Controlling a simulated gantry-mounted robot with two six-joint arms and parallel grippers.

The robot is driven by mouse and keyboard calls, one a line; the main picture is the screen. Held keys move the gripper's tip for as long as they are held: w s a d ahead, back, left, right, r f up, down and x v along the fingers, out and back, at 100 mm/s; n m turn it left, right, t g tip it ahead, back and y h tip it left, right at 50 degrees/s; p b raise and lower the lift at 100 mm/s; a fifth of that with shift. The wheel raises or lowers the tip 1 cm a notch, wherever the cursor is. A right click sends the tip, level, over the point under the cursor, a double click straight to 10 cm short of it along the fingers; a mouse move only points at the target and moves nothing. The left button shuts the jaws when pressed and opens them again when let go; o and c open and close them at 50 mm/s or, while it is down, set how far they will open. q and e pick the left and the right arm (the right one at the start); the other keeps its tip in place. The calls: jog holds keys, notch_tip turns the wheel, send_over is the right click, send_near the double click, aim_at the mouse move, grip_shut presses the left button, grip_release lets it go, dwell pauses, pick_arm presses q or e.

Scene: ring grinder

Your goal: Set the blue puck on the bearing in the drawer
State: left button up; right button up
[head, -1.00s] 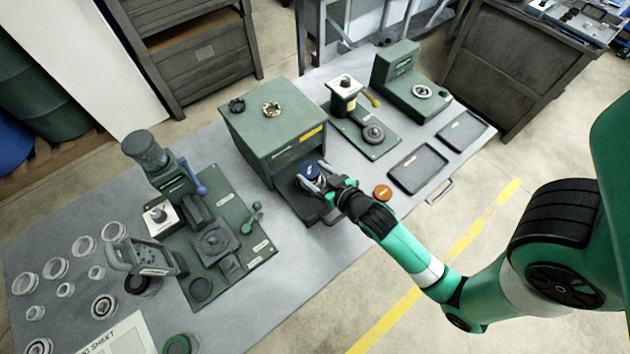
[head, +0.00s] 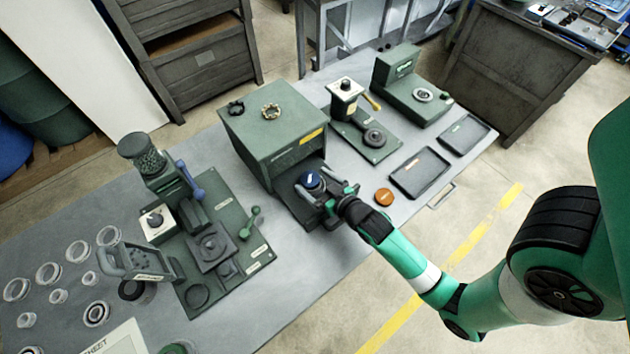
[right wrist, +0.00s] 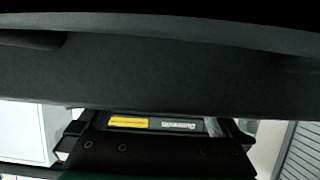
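The blue puck (head: 312,180) sits in the pulled-out drawer (head: 297,207) of the green cabinet (head: 270,130) in the head view. I cannot see the bearing beneath it, so I cannot tell how the puck is seated. My right gripper (head: 331,193) is at the drawer's front. Its fingers are spread apart to either side of the puck, and it looks open. In the right wrist view, dark parts fill most of the picture, and the cabinet's yellow label (right wrist: 131,122) shows below; the puck is hidden there. My left gripper is not in view.
An orange puck (head: 384,197) lies on the table right of the drawer. Two dark trays (head: 420,190) are beyond it. A press stand (head: 345,98) is right of the cabinet. A grinder station (head: 205,235) and several loose rings (head: 47,272) occupy the left.

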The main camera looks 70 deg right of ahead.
jog(key=shift+s+a+r, duration=0.1)
jog(key=shift+r, duration=0.05)
jog(key=p+v, duration=0.1)
jog(key=v, duration=1)
jog(key=shift+s, duration=0.35)
jog(key=shift+a+r, duration=0.15)
jog(key=w+a+r+n+t+y, duration=0.15)
jog(key=w+r+t, duration=0.25)
jog(key=w+r, duration=0.75)
jog(key=w+a+r+n+t, duration=0.1)
jog(key=w+a+r+t, duration=0.25)
jog(key=w+r, duration=0.75)
jog(key=s+a+r+n+t+y, duration=0.1)
jog(key=s+a+r+t+y, duration=0.1)
jog(key=r, duration=0.9)
jog(key=s+a+r+n+t+y, duration=0.2)
jog(key=a+r+t+y, duration=0.1)
jog(key=r, duration=0.9)
jog(key=s+a+r+n+t+y, duration=0.1)
jog(key=a+r, duration=0.4)
jog(key=r, duration=0.6)
jog(key=shift+s+r+n+t+y, duration=0.35)
jog(key=shift+s+t+y, duration=0.55)
jog(key=shift+t, duration=0.35)
